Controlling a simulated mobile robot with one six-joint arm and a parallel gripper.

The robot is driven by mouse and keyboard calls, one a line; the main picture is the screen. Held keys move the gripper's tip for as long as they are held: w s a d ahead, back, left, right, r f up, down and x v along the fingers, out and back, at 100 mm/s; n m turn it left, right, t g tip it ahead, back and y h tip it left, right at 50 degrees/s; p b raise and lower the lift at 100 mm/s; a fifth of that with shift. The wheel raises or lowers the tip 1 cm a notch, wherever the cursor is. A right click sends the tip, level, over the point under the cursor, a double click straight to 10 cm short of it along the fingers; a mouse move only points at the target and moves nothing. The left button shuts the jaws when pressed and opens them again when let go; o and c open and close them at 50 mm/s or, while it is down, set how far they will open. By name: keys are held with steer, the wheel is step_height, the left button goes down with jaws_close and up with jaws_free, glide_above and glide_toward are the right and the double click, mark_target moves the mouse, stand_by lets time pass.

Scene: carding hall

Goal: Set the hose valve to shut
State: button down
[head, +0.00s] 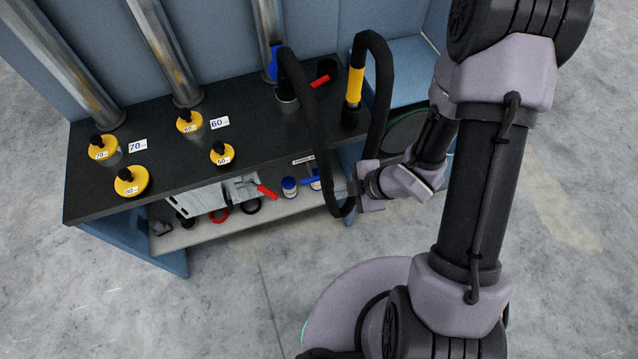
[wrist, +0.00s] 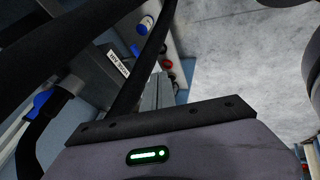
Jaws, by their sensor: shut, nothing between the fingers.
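A small blue lever (head: 311,181) shows under the bench's front edge, below a white label (head: 303,160). I take it for the hose valve; its exact setting is too small to tell. In the wrist view a blue lever (wrist: 40,103) on dark and pale fittings shows at the left, and the label (wrist: 117,63) is above the gripper body. My gripper (head: 351,188) is shut and empty, to the right of the lever, beside the hanging hose loop. The wrist view shows my gripper (wrist: 168,120) from behind; its fingertips are not clear there.
A black hose (head: 378,75) with a yellow sleeve (head: 355,84) loops over the bench (head: 170,160) and down. Another blue handle (head: 274,62) is on a pipe. Yellow-topped weights (head: 131,182) stand left. The lower shelf (head: 205,230) holds a blue-white jar (head: 289,187) and red-handled tool (head: 266,191).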

mark_target(317, 177)
steer(key=w+a+f+b, duration=0.3)
steer(key=w+a+f, duration=0.2)
steer(key=w+f, duration=0.2)
step_height(317, 177, down, 2)
steer(key=shift+f, duration=0.1)
steer(key=shift+w+a, duration=0.1)
steer(key=w, duration=0.1)
steer(key=w+a, duration=0.1)
steer(key=w, duration=0.1)
steer(key=shift+w, duration=0.1)
steer(key=shift+d, duration=0.1)
stand_by(0.3)
